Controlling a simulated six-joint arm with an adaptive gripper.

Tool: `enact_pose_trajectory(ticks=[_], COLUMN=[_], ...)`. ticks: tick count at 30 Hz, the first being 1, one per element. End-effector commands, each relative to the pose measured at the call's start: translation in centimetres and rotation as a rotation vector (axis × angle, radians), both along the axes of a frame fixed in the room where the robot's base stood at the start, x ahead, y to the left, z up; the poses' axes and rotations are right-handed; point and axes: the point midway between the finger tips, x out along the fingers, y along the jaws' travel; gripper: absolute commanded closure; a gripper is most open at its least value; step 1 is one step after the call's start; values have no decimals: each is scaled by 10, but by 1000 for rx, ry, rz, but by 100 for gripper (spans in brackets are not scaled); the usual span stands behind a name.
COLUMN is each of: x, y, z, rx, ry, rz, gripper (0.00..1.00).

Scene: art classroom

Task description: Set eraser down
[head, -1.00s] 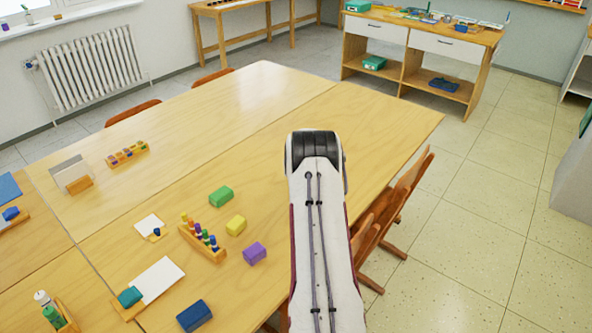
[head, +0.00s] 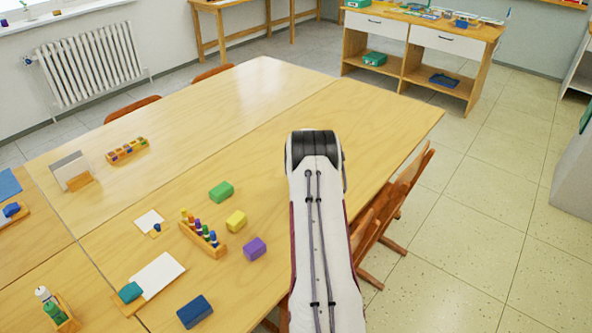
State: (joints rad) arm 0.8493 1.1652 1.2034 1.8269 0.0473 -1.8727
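My arm reaches up the right part of the table in the head view, but my gripper does not show. Whether it holds an eraser cannot be seen. Several eraser-like blocks lie on the table: a green block (head: 221,192), a yellow block (head: 236,221), a purple block (head: 254,248) and a dark blue block (head: 194,311). A teal block (head: 130,292) rests beside a white sheet (head: 158,275). I cannot tell which block the task means.
The wooden table (head: 262,98) is bare towards its far end. A low organizer (head: 127,150) sits farther back. Wooden chairs (head: 400,200) line the right edge.

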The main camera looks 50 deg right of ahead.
Motion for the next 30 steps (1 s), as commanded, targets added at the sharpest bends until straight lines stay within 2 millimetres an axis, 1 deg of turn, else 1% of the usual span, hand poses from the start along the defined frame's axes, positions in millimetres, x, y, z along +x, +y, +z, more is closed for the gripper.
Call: enact_pose_trajectory(ticks=[16, 17, 18, 19, 30], x=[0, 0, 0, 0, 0], y=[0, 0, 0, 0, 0], z=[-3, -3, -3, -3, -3], rx=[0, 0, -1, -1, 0], ry=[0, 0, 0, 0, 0], rz=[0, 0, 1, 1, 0], gripper=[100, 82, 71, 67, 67])
